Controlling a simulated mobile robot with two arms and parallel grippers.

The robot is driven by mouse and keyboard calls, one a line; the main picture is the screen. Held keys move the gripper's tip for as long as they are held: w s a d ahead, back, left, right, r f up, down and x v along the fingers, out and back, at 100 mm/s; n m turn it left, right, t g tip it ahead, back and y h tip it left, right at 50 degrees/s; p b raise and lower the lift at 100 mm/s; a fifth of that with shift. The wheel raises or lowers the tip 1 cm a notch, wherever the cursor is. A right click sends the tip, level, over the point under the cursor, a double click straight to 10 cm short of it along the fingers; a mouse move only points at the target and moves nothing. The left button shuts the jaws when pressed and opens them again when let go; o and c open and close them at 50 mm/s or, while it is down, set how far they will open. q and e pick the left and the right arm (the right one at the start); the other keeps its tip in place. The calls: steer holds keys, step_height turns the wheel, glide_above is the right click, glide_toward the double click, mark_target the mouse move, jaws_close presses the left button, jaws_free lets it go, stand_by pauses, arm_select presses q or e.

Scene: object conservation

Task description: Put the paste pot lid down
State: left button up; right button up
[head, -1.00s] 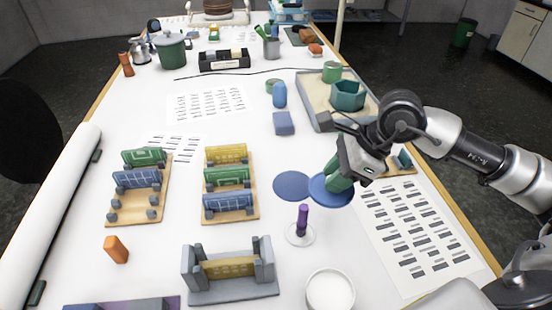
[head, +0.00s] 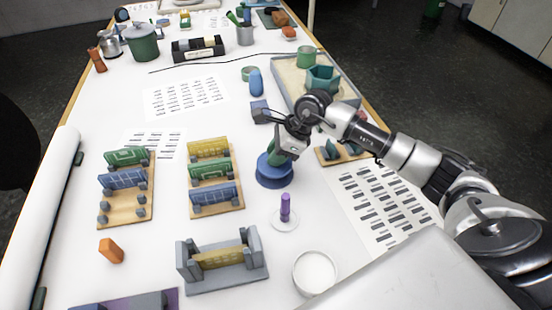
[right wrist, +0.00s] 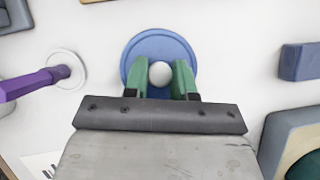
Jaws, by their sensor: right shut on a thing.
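The blue round lid (right wrist: 158,50) has a pale ball knob (right wrist: 160,74). My right gripper (right wrist: 160,82) has green fingers, one on each side of the knob, and is shut on it. In the head view my right gripper (head: 277,155) holds the lid (head: 270,164) level over a flat blue disc (head: 275,183) on the table. The lid covers most of this disc; I cannot tell whether they touch. The open white paste pot (head: 316,272) stands at the front, apart from the lid. My left gripper is not in view.
A purple-handled tool (head: 285,208) stands upright on a clear round base just in front of the disc. A wooden rack with coloured plates (head: 215,178) is to the left. A blue block (head: 260,111) lies behind. A printed sheet (head: 385,210) is to the right.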

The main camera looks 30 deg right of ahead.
step_height(320, 180, down, 2)
steer(key=shift+f+p, duration=0.2)
steer(key=shift+p, duration=0.35)
steer(key=shift+f, duration=0.35)
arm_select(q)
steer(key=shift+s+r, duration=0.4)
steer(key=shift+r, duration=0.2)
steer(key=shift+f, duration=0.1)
arm_select(e)
steer(key=shift+f, duration=0.1)
steer(key=o, duration=0.9)
